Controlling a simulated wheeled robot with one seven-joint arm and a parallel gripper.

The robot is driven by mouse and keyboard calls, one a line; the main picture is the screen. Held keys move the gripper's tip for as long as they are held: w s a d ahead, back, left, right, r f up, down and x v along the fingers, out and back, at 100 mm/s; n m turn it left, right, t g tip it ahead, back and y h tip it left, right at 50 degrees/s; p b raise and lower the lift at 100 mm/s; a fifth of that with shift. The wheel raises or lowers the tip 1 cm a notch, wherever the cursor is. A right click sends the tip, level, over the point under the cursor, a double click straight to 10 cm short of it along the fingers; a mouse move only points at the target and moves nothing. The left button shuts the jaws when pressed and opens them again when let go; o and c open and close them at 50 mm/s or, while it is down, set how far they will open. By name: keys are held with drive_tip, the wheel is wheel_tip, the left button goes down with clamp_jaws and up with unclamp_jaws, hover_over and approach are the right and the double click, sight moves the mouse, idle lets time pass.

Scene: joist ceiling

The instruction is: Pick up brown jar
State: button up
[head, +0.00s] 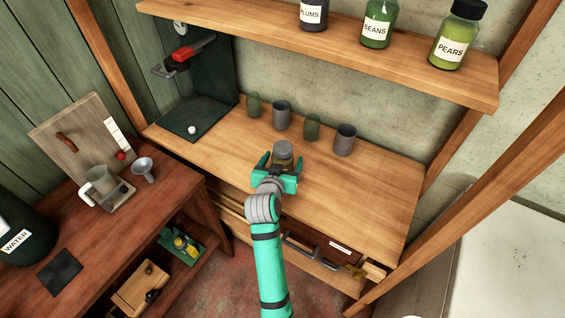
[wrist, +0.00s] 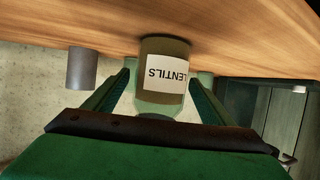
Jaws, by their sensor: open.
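In the wrist view, which looks upside down, the brown jar (wrist: 165,48) carries a white label reading LENTILS. My gripper (head: 281,163) is open at the jar, with one finger on each side of it. In the wrist view, my gripper (wrist: 162,78) has the jar between its fingers, with gaps visible at both sides. The gripper body hides the jar's lower part in the head view.
A shelf (head: 400,66) with labelled jars runs above. A dark green stand (head: 207,115) is left. The bench's right end is clear.

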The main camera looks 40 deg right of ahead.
drive_tip(key=shift+r, duration=0.1)
drive_tip(key=c, duration=1.4)
drive_tip(key=shift+c, duration=0.2)
